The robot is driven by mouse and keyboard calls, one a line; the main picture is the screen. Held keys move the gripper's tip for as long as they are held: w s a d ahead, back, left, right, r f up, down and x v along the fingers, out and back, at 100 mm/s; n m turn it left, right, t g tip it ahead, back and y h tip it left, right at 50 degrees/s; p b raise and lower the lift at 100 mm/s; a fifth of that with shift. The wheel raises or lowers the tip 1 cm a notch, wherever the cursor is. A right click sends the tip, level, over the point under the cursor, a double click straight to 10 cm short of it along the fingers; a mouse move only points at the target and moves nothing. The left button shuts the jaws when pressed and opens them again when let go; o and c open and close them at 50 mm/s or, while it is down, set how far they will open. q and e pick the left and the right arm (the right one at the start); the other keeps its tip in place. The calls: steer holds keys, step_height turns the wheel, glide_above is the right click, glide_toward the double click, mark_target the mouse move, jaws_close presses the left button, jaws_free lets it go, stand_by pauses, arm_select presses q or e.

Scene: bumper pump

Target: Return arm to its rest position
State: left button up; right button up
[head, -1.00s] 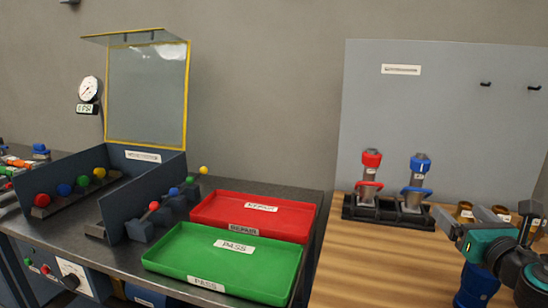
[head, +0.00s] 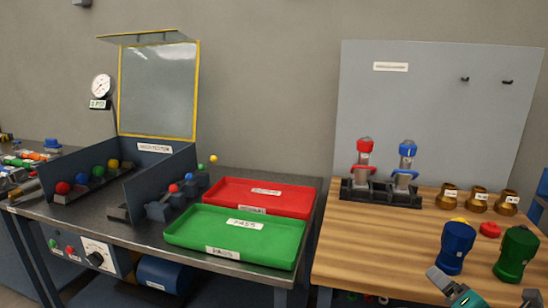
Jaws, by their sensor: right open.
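My right gripper (head: 484,287) is at the bottom right corner of the head view, open, with nothing seen between its fingers. Only its finger ends and a bit of teal body show; the rest of the arm is cut off by the frame. It is in front of a dark blue bottle-like part (head: 455,248) and a dark green one (head: 516,254), which stand upright on the wooden table (head: 375,245). My left gripper is not in view.
A black rack (head: 381,194) holds red-topped and blue-topped parts. Several brass cups (head: 478,200) and a red piece (head: 489,230) are at the right. A green tray (head: 235,236), a red tray (head: 262,197) and a tester with raised clear lid (head: 158,90) are on the left bench.

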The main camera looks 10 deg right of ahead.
steer(key=s+a+f+m+g+y, duration=0.1)
steer(key=s+a+f+m, duration=0.15)
steer(key=f, duration=0.25)
steer(key=s+a+f+m+g, duration=0.1)
steer(key=s+a+f+m, duration=0.1)
steer(key=a+f+m, duration=0.2)
steer(key=s+a+f+m+y, duration=0.1)
steer(key=s+a+f+m, duration=0.1)
steer(key=a+m, duration=0.3)
steer(key=s+a+f+m+g+y, duration=0.1)
steer(key=s+a+f+m+y, duration=0.1)
steer(key=a, duration=0.7)
steer(key=s+a+f+m+y, duration=0.1)
steer(key=s+a+f+m, duration=0.1)
steer(key=a+f+m, duration=0.2)
steer(key=a+m, duration=0.3)
steer(key=shift+f+m+y, duration=0.15)
steer(key=shift+m+y, duration=0.15)
steer(key=shift+m, duration=0.05)
